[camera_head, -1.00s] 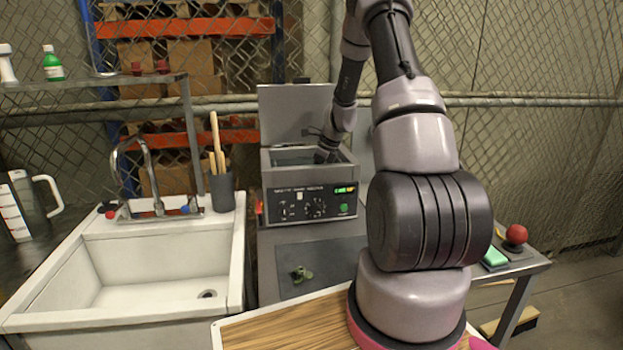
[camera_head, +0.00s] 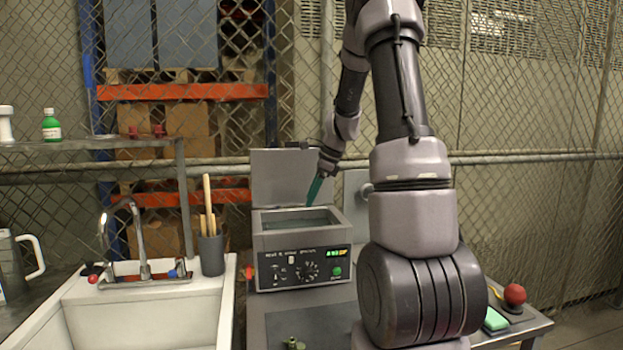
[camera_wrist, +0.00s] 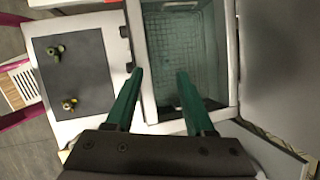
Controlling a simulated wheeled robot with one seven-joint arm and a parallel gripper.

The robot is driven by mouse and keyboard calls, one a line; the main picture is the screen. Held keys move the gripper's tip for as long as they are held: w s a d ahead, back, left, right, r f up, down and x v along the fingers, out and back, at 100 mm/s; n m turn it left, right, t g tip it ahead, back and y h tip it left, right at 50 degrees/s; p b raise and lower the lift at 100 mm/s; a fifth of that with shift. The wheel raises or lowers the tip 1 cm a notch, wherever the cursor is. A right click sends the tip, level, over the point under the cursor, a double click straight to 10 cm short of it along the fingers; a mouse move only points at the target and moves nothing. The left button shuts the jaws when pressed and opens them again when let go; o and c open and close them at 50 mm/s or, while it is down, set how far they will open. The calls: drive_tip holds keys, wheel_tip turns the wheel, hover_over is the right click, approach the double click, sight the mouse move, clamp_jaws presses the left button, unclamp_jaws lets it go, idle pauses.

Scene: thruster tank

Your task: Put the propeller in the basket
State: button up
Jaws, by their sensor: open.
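My gripper (camera_head: 313,197) is open, its green fingers pointing down over the open tank (camera_head: 300,243). In the wrist view, nothing is between the fingertips of my gripper (camera_wrist: 160,74). A wire mesh basket (camera_wrist: 180,40) lines the inside of the tank there, and I see nothing lying in its visible part. Two small olive-brass pieces, one at the left (camera_wrist: 56,51) and one at the right end (camera_wrist: 69,104), lie apart on the dark mat (camera_wrist: 90,65) in front of the tank. I cannot tell which is the propeller. The head view shows one piece (camera_head: 293,343) at the bottom edge.
The tank's lid (camera_head: 291,178) stands open behind it. A white sink (camera_head: 140,322) with a faucet (camera_head: 141,240) and a cup of wooden sticks (camera_head: 211,252) are at the left. A red-knobbed control (camera_head: 514,294) and a green sponge (camera_head: 495,319) are at the right.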

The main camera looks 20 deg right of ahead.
drive_tip(key=s+a+r+n+t, duration=0.1)
drive_tip(key=s+a+r+n, duration=0.3)
drive_tip(key=s, duration=0.5)
drive_tip(key=s+a+r+n+t+h, duration=0.1)
drive_tip(key=s+a+r+n, duration=0.3)
drive_tip(key=s+r+n, duration=0.2)
drive_tip(key=s+a+r+n+t, duration=0.1)
drive_tip(key=s+a+r+n, duration=0.3)
drive_tip(key=s+n, duration=0.4)
drive_tip(key=s+r, duration=0.1)
drive_tip(key=s, duration=0.3)
drive_tip(key=shift+a+r+n+t, duration=0.15)
drive_tip(key=shift+r+n+t, duration=0.15)
drive_tip(key=shift+t, duration=0.1)
